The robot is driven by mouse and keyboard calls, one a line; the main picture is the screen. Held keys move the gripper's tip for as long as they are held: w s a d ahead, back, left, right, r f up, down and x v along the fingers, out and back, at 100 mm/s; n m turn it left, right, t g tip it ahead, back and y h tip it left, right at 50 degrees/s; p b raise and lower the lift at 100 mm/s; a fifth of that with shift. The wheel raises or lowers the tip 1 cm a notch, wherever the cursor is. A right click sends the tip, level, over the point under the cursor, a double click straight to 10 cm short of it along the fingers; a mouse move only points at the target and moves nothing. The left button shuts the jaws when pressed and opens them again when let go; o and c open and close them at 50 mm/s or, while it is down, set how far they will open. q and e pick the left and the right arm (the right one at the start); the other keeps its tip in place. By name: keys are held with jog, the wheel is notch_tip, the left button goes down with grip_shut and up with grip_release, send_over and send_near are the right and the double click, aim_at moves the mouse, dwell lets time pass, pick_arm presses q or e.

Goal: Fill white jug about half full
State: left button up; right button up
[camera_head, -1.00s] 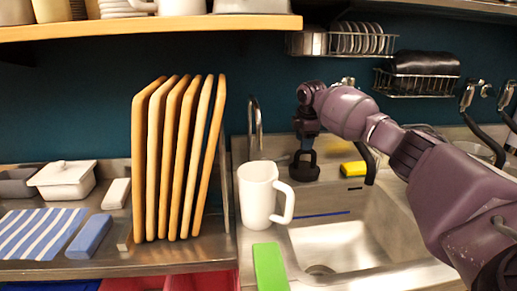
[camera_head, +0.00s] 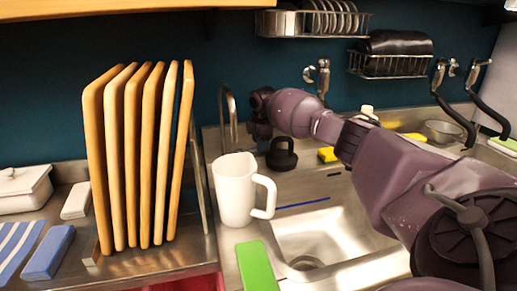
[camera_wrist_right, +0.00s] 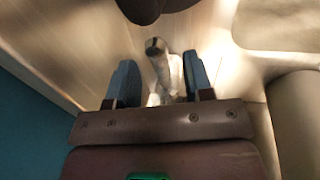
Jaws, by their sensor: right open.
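The white jug (camera_head: 234,192) stands upright on the counter at the left edge of the sink (camera_head: 320,232), its handle to the right. Its inside is too small to read. My right gripper (camera_head: 262,130) is behind and right of the jug, close to the thin metal tap (camera_head: 230,112) at the back; its fingers are mostly hidden in the head view. In the right wrist view the gripper (camera_wrist_right: 159,84) is open, with a metal rod-like piece, probably part of the tap, showing between the fingers. Contact cannot be told. My left gripper is not in view.
A black handled object (camera_head: 282,154) sits behind the sink, beside a yellow sponge (camera_head: 327,154). A green block (camera_head: 256,266) lies in front of the jug. Upright wooden boards (camera_head: 130,160) stand left of it. Other taps (camera_head: 455,100) are at the right.

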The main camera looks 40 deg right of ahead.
jog(key=shift+w+d+f, duration=0.1)
jog(key=shift+w+f, duration=0.1)
jog(key=shift+f, duration=0.95)
jog(key=shift+c, duration=0.2)
grip_shut()
